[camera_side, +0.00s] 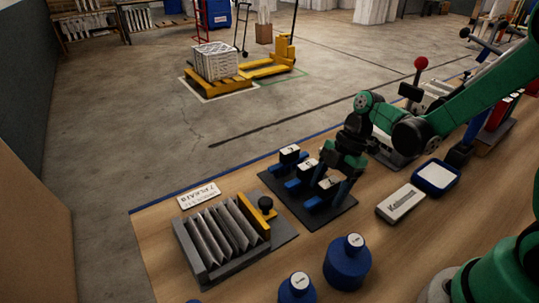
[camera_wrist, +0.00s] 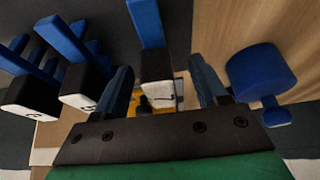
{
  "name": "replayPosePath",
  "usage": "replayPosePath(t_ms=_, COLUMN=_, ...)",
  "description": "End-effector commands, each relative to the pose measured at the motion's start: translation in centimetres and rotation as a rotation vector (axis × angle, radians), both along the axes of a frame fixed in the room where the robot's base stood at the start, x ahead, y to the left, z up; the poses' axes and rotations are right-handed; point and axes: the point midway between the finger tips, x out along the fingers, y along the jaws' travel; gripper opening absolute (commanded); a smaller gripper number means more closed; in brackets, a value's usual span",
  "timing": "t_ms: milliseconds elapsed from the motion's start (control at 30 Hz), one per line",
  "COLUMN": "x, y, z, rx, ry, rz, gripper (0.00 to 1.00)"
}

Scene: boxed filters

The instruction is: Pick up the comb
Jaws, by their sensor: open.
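Three blue combs with white-and-black handles stand on a dark mat (camera_side: 338,215): a far one (camera_side: 290,153), a middle one (camera_side: 306,168) and a near one (camera_side: 328,184). In the wrist view, the near comb (camera_wrist: 157,92) shows between my fingers, with the other two combs (camera_wrist: 84,88) (camera_wrist: 28,92) to the left. My gripper (camera_wrist: 163,80) is open, with one finger on each side of the near comb's handle. In the side view, my gripper (camera_side: 341,184) points down at that comb. Contact cannot be told.
A grey box (camera_side: 205,272) of pleated filters (camera_side: 222,230) with a yellow bar (camera_side: 254,222) stands left of the mat. A white labelled block (camera_side: 400,203) and blue-rimmed tray (camera_side: 436,177) lie right. Blue knobbed weights (camera_side: 347,267) (camera_side: 297,291) stand in front.

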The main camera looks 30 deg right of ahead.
Motion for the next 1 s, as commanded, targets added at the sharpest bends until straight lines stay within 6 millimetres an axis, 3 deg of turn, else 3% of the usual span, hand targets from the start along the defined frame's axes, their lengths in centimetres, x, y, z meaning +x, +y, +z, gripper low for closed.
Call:
replayPosePath(t_ms=200, x=0.0, y=0.7, z=-1.6, rx=-0.001, ry=-0.001, rz=-0.001, gripper=0.66)
replayPosePath(t_ms=500, x=0.0, y=0.8, z=-1.9, rx=-0.001, ry=-0.001, rz=-0.003, gripper=0.66)
replayPosePath(t_ms=567, x=0.0, y=0.8, z=-1.9, rx=-0.001, ry=-0.001, rz=-0.003, gripper=0.52)
replayPosePath(t_ms=733, x=0.0, y=0.8, z=-1.8, rx=-0.001, ry=-0.001, rz=-0.003, gripper=0.03)
replayPosePath(t_ms=1000, x=0.0, y=0.8, z=-1.8, rx=-0.001, ry=-0.001, rz=-0.003, gripper=0.00)
